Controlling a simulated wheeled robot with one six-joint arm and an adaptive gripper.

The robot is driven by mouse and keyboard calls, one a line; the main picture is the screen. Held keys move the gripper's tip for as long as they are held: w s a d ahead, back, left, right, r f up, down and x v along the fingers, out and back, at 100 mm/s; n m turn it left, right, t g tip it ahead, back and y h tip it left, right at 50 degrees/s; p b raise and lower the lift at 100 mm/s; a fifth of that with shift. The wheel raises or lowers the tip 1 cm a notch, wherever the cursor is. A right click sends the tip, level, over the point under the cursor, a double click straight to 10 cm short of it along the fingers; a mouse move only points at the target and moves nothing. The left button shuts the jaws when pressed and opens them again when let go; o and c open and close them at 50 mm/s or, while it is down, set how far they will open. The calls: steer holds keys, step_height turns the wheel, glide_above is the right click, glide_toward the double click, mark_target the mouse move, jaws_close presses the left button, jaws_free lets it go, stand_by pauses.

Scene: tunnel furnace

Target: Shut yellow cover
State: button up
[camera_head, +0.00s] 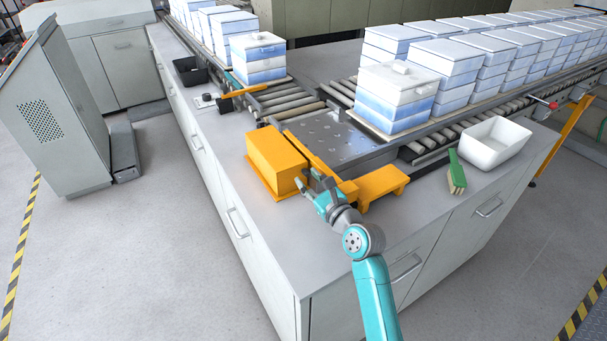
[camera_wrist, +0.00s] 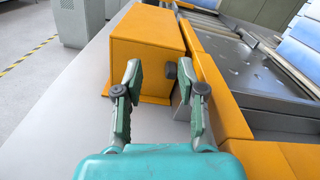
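The yellow cover (camera_head: 275,160) is a box-shaped orange-yellow piece on the grey counter, left of the metal plate with rollers. In the wrist view the yellow cover (camera_wrist: 147,48) stands just ahead, its near face toward me. My gripper (camera_head: 309,180) is at its near right end; in the wrist view my gripper (camera_wrist: 159,80) has its two fingers spread, with nothing between them. A small dark knob (camera_wrist: 170,70) shows near the right fingertip, beside the cover's face. I cannot tell whether the fingers touch anything. The cover's underside and far side are hidden.
A yellow bracket (camera_head: 382,184) lies right of my gripper, along the metal plate (camera_head: 335,138). Stacked blue-white boxes (camera_head: 396,92) stand on the rollers. The counter's front left is clear.

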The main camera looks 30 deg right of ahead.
steer(key=s, duration=0.8)
steer(key=shift+s, duration=0.1)
stand_by(0.3)
